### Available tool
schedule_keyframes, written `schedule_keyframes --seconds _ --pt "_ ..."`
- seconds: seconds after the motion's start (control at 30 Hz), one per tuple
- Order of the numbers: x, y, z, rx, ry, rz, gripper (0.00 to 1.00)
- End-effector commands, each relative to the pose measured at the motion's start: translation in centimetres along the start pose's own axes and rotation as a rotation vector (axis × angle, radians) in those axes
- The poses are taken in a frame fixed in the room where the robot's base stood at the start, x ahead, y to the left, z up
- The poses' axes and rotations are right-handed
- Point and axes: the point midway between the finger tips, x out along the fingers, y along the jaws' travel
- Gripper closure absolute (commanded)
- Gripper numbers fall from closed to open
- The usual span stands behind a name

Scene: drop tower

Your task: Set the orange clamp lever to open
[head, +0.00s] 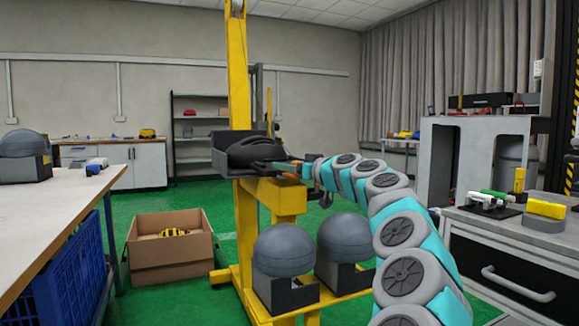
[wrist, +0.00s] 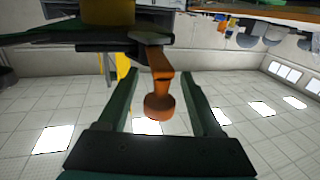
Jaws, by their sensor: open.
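The orange clamp lever (wrist: 160,68) shows in the wrist view, with a round knob at its end. It joins a dark grey part of the tower's carriage. My gripper (wrist: 158,75) is open, with one finger on each side of the lever. Gaps show between the lever and both fingers, and the knob sits close to the palm. In the head view my gripper (head: 284,167) is at the right side of the grey tray (head: 230,162) on the yellow tower (head: 238,85). The lever is mostly hidden there by the gripper.
Two grey domed blocks (head: 283,250) stand on the tower's yellow base, below my arm. A cardboard box (head: 170,262) is on the green floor to the left. A workbench (head: 60,215) is at the left, a grey cabinet (head: 510,250) at the right.

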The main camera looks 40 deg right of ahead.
Motion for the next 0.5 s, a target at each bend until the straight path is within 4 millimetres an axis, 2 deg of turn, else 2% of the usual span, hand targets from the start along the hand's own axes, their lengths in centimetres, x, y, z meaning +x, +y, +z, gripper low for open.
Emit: schedule_keyframes --seconds 0.27,0.5 --pt "0.05 0.01 -0.04 0.0 0.001 0.0 0.35" --pt "0.03 0.02 -0.04 0.0 0.001 0.001 0.62"
